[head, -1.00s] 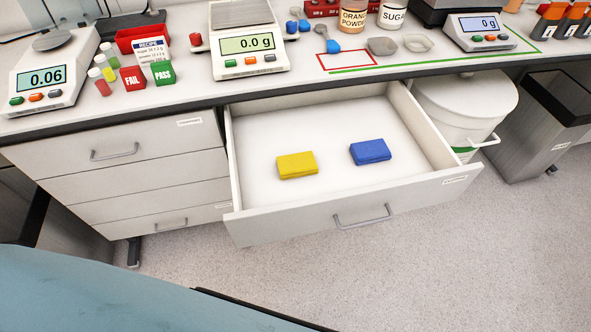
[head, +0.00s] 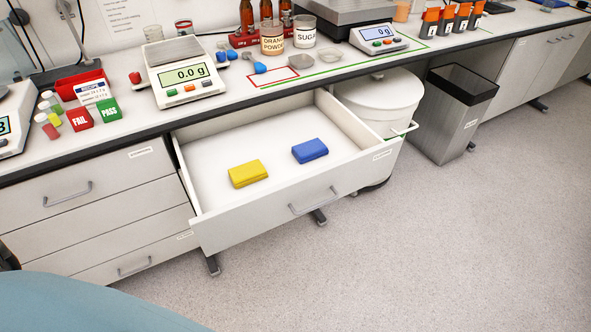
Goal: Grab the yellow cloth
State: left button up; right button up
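The yellow cloth (head: 248,174) is a folded block lying flat in the open white drawer (head: 215,200), left of its middle. A folded blue cloth (head: 310,151) lies apart from it, to its right and a little farther back. The drawer is pulled out from under the bench. Neither of my grippers shows in the head view.
The bench top (head: 225,108) above holds a scale (head: 183,80), a second scale (head: 378,38), FAIL (head: 80,119) and PASS (head: 109,109) blocks and jars. A white bucket (head: 380,100) and a grey bin (head: 455,115) stand right of the drawer. The floor in front is clear.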

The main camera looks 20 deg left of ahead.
aim_at(246, 174)
jog(key=z, duration=0.2)
jog(key=i, duration=1.05)
jog(key=u, duration=1.6)
